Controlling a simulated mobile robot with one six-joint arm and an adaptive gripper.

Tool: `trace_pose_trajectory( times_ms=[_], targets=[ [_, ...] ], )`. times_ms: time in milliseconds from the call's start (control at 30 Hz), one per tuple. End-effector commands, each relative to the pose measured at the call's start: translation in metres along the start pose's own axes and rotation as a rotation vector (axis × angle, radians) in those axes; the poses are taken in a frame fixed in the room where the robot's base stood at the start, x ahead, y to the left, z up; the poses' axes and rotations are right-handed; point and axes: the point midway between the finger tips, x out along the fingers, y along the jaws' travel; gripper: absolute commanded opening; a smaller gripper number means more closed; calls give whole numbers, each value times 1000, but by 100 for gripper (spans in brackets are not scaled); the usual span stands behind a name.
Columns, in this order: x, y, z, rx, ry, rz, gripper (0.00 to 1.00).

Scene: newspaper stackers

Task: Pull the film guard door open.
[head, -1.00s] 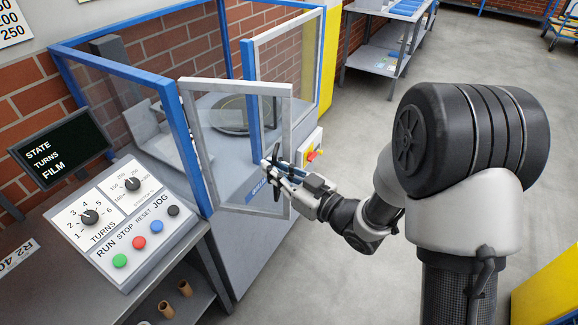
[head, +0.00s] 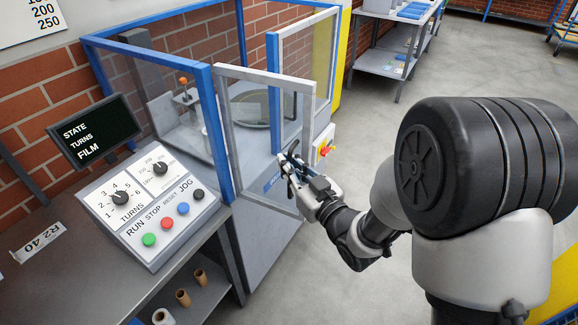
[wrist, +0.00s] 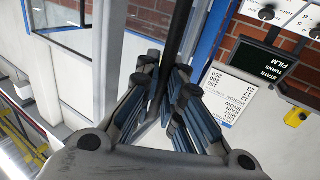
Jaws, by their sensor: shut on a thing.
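The film guard door (head: 221,115) is a clear panel in a grey frame on the blue-framed machine in the head view. It appears ajar, its free edge standing out to the right of the blue post (head: 274,80). A dark upright handle (head: 293,149) is on the door near that edge. My gripper (head: 290,167) is shut on the handle. In the wrist view the handle shows as a black bar (wrist: 180,38) running down between the finger pads of my gripper (wrist: 168,105); its lower part is hidden by them.
A control panel (head: 150,210) with knobs and coloured buttons stands left of the door, below a dark screen (head: 95,130). A box with a red knob (head: 324,147) is right of the door.

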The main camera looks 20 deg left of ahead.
Motion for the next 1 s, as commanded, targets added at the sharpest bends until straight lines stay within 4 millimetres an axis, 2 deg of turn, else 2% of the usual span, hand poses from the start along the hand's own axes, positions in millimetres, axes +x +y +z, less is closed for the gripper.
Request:
trace_pose_trajectory(
  times_ms=[33, 67, 100, 400, 767, 1000],
  targets=[
    [-2, 2, 3, 2, -8, 8, 0],
    [-2, 2, 3, 2, -8, 8, 8],
    [-2, 2, 3, 2, -8, 8, 11],
    [-1, 1, 2, 2, -4, 2, 30],
    [-6, 1, 1, 1, -2, 2, 30],
    [-44, 2, 1, 2, -4, 5, 30]
  ],
)
